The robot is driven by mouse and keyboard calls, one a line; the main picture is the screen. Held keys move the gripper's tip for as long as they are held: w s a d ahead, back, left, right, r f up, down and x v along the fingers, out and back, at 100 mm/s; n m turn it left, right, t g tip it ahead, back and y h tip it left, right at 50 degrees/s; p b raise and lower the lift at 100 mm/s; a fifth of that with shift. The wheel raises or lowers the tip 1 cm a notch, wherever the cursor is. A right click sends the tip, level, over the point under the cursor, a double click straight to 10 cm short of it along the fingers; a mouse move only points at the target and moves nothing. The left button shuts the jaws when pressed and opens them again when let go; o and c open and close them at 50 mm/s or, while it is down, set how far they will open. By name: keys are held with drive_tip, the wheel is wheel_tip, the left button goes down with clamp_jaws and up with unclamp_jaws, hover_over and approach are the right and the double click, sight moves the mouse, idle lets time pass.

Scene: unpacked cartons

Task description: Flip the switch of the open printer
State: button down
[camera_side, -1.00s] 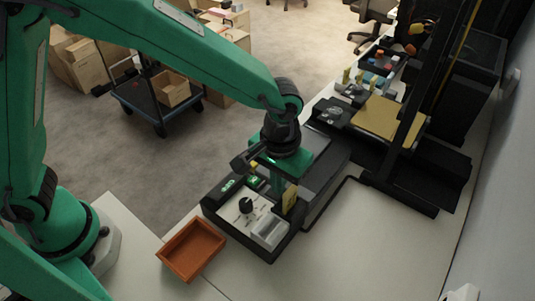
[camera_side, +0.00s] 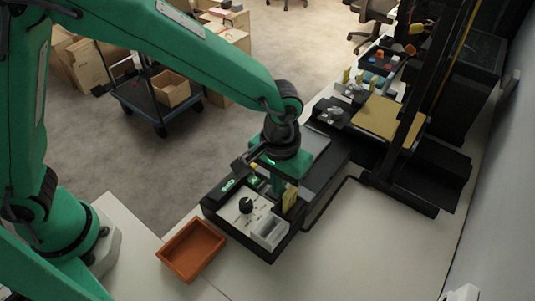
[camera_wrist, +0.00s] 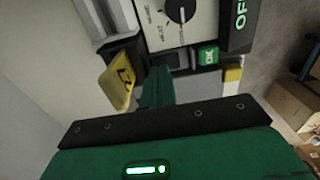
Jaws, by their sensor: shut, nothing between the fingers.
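A black control box with a white dial panel (camera_side: 244,212) stands on the bench below my gripper (camera_side: 278,190). In the wrist view its panel (camera_wrist: 160,25) carries a black knob (camera_wrist: 180,12). A green-lit switch (camera_wrist: 208,56) sits below the panel, beside a dark label reading OFF (camera_wrist: 240,15). My gripper (camera_wrist: 158,72) is shut and empty, with its tip at the box edge between the yellow tag (camera_wrist: 119,80) and the green switch. Contact cannot be told. A tall black open frame (camera_side: 410,110) with a tan plate (camera_side: 388,118) stands further back.
An empty orange tray (camera_side: 191,249) lies left of the box. A second dark box with a knob (camera_side: 334,112) sits behind. A black cable (camera_side: 325,208) runs along the bench. Bare bench (camera_side: 350,260) lies at the front right. A cart with cartons (camera_side: 158,95) stands on the floor.

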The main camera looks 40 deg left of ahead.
drive_tip(key=shift+f, duration=0.7)
idle(0.6)
drive_tip(key=shift+r, duration=3.55)
drive_tip(key=shift+a, duration=0.1)
drive_tip(key=s+a+r+t+h, duration=0.1)
drive_tip(key=a+r, duration=0.4)
drive_tip(key=a, duration=0.3)
drive_tip(key=s+a+r+t, duration=0.15)
drive_tip(key=a+r, duration=0.25)
drive_tip(key=a, duration=0.4)
drive_tip(key=s+a+r+t+y, duration=0.1)
drive_tip(key=s+a+t, duration=0.2)
drive_tip(key=s+a, duration=0.6)
drive_tip(key=shift+a+r, duration=0.4)
drive_tip(key=shift+a, duration=0.65)
